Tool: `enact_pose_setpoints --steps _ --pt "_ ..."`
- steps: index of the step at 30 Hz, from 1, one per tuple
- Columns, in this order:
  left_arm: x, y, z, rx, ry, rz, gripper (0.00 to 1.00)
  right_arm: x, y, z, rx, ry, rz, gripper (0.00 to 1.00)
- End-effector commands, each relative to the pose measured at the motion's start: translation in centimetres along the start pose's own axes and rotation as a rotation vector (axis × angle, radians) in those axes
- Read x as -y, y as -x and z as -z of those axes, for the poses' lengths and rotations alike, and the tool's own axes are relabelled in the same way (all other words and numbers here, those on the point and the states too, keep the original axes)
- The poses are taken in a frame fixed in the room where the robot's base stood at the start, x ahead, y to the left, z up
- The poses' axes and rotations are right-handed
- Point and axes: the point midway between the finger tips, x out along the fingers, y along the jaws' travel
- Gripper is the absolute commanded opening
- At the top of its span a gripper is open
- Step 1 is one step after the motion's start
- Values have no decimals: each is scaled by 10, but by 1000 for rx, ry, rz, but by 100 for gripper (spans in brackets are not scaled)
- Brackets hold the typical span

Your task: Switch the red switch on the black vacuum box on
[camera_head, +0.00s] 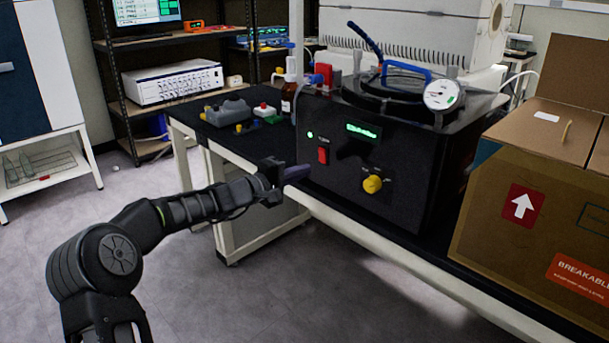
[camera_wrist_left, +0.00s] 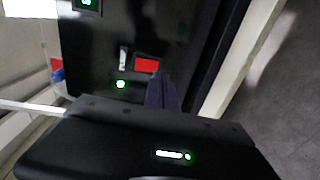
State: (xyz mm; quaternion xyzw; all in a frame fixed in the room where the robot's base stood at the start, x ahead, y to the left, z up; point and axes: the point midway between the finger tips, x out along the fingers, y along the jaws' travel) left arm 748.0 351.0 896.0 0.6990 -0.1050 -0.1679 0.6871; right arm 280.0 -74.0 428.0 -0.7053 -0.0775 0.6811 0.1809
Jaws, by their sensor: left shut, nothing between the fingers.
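The black vacuum box (camera_head: 400,196) stands on the table with a lit green display and a green light on its front. Its red switch (camera_head: 323,155) sits below and right of that light, above and left of a yellow knob (camera_head: 372,184). My left gripper (camera_head: 297,172) is shut and empty, just left of and a little below the switch. In the left wrist view the shut fingers (camera_wrist_left: 162,92) point at the box front close beside the red switch (camera_wrist_left: 147,65). I cannot tell whether they touch the box. My right gripper is out of view.
A cardboard box (camera_head: 535,190) stands right of the vacuum box. A brown bottle (camera_head: 289,97) and a grey device (camera_head: 227,113) stand on the black tabletop (camera_head: 205,135) to the left. Open floor lies in front of the table.

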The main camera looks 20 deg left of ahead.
Motion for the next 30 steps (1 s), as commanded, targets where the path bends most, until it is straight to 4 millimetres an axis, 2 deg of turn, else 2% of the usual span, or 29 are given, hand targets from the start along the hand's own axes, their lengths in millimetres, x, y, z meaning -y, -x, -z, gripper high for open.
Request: enact_pose_setpoints --steps 1,6,12,18,30 --pt "4 14 2 -4 -3 2 0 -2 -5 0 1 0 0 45" --pt "12 51 1 -6 -2 3 0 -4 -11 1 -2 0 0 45" --pt "18 83 1 -3 -3 2 0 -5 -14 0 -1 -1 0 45" --pt "20 95 0 -1 -1 0 0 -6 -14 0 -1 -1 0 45" --pt "20 96 0 -1 -1 0 0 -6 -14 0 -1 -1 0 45"
